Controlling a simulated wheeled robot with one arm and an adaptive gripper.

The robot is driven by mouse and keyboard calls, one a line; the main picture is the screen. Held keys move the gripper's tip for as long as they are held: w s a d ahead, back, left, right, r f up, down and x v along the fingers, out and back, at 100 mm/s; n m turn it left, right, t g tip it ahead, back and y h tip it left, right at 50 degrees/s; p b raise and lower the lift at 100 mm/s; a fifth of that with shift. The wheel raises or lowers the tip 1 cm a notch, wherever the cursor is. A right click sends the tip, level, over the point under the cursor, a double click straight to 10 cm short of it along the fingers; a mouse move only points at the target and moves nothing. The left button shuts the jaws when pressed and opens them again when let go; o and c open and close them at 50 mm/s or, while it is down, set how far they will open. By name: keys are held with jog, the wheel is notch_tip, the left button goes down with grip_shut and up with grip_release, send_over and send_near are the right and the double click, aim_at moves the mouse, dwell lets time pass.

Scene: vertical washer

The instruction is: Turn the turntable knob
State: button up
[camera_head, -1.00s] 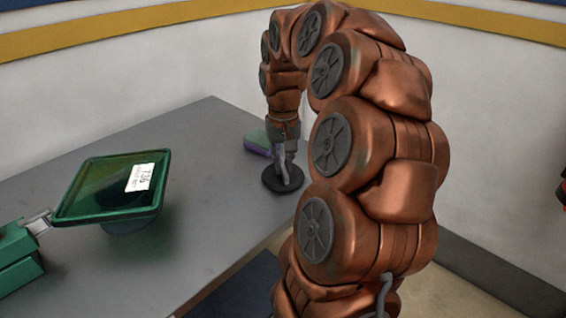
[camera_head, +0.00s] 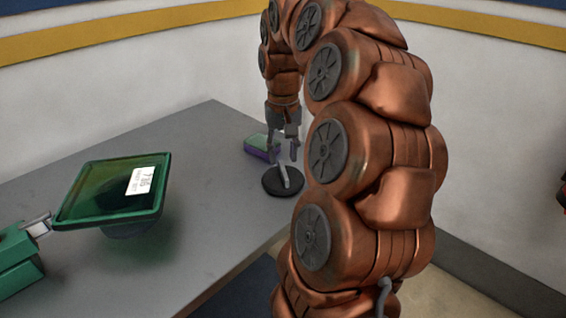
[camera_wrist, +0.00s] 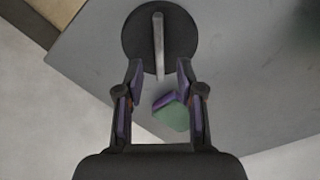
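The turntable knob is a dark round disc (camera_head: 292,183) with a grey bar-like handle (camera_head: 284,174) rising from it, near the right edge of the grey table. In the wrist view the disc (camera_wrist: 146,38) is at the top and its handle (camera_wrist: 158,46) points down toward the space between the fingers. My gripper (camera_head: 283,155) is above the disc and points down. In the wrist view my gripper (camera_wrist: 158,68) is open, with its fingers wide apart. The handle's lower end shows near the line between the fingertips, and neither finger appears to touch it.
A green and purple block (camera_head: 257,147) lies on the table behind the disc; it also shows between the fingers in the wrist view (camera_wrist: 172,112). A green tray-like scale (camera_head: 110,192) with a white label stands at the left. Bare table (camera_head: 215,165) lies between.

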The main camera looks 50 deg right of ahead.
notch_tip(320, 180, up, 8)
dwell(0.5)
jog(key=shift+f, duration=0.15)
dwell(0.7)
jog(key=o, duration=0.6)
jog(key=shift+o, duration=0.8)
jog(key=shift+p, duration=0.35)
jog(key=o, duration=0.3)
jog(key=m+p, duration=0.2)
jog(key=p, duration=0.1)
jog(key=shift+w+y, duration=0.2)
jog(key=shift+y, duration=0.1)
jog(key=shift+o, duration=0.7)
jog(key=shift+d+m+y+p, duration=0.1)
jog(key=shift+m+y+p, duration=0.2)
jog(key=shift+m+p, duration=0.65)
jog(key=m+t+y+p, duration=0.3)
jog(key=m+p, duration=0.8)
jog(key=m, duration=0.3)
send_near(284, 169)
jog(key=shift+h, duration=0.3)
jog(key=shift+a+p+x, duration=0.15)
jog(key=shift+p+x, duration=0.35)
jog(key=shift+x, duration=1.8)
jog(key=shift+a+p+x, duration=0.15)
jog(key=shift+p+x, duration=0.35)
jog(key=shift+x, duration=1.75)
